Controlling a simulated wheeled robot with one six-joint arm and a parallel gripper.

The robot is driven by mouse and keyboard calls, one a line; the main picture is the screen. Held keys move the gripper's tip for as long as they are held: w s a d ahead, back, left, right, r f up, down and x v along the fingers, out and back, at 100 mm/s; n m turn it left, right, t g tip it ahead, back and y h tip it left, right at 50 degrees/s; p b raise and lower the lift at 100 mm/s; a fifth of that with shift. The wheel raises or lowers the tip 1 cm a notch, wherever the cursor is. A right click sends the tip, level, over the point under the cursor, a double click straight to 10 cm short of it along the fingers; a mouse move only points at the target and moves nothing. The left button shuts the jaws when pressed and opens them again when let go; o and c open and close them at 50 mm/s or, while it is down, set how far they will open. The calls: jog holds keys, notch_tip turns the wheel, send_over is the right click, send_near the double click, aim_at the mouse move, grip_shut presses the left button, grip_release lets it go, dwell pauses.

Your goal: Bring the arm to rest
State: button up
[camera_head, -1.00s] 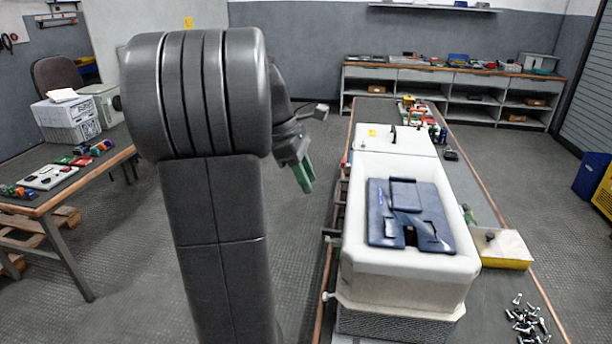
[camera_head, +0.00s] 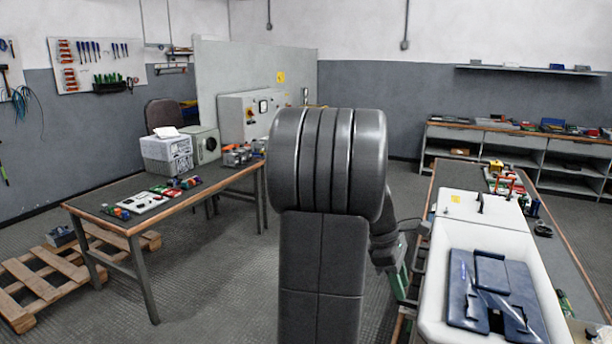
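My arm (camera_head: 325,200) rises in the middle of the head view as a thick dark grey link with a rounded joint on top. My gripper (camera_head: 402,283) is partly seen to the right of the arm, low, beside the left side of the white case on the bench. A green finger part shows there. The rest of the gripper is hidden behind my arm, so I cannot tell whether it is open or shut, or whether it touches the case.
A white case (camera_head: 441,290) with a dark blue panel (camera_head: 488,290) on top stands on the right bench. A table (camera_head: 110,212) with boxes and small parts stands on the left, near a wooden pallet (camera_head: 40,283). Floor between table and arm is clear.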

jog(key=x, duration=0.3)
jog(key=shift+d+f+b, duration=0.1)
jog(key=shift+f+b, duration=0.15)
jog(key=shift+b, duration=0.1)
jog(key=shift+s+r+n, duration=0.1)
jog(key=shift+r+n, duration=0.05)
jog(key=shift+n, duration=0.35)
jog(key=shift+r, duration=0.1)
